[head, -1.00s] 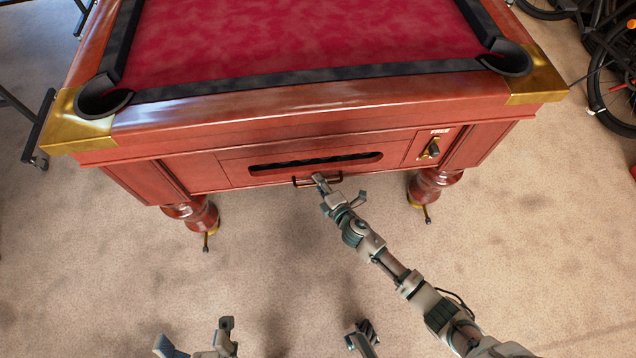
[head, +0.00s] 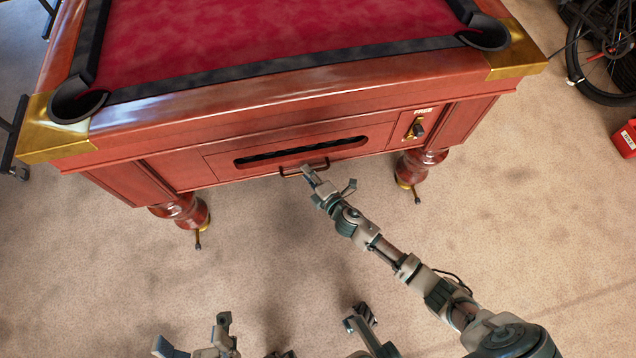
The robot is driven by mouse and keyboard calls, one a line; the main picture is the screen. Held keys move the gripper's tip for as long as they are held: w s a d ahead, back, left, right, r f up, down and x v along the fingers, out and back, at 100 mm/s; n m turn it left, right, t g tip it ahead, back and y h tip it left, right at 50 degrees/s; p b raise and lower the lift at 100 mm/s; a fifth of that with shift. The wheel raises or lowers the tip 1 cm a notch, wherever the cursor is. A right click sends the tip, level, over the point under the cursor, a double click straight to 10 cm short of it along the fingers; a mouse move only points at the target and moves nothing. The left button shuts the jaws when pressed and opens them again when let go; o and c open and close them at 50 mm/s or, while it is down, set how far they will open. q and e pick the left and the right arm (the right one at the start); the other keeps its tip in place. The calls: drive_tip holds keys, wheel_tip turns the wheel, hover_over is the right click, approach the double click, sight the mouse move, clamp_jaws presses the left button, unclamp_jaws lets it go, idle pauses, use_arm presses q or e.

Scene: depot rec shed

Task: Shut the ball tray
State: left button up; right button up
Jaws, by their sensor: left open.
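The ball tray (head: 222,162) is a red-brown wooden front in the end of the pool table, with a long dark slot. Its front looks about level with the panels around it; I cannot make out a gap. The other finger stands apart to the right. My left gripper (head: 194,335) is low at the bottom edge, open and empty, far from the tray.
The pool table (head: 300,90) has red cloth, black pockets and brass corners. A coin plate with a knob (head: 416,129) is right of the tray. Turned legs (head: 180,212) stand below. A bicycle wheel (head: 605,60) and red can (head: 626,138) are at right. The front carpet is clear.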

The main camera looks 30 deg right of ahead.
drive_tip(key=v, duration=1)
drive_tip(key=shift+s+f, duration=0.1)
drive_tip(key=shift+s, duration=0.05)
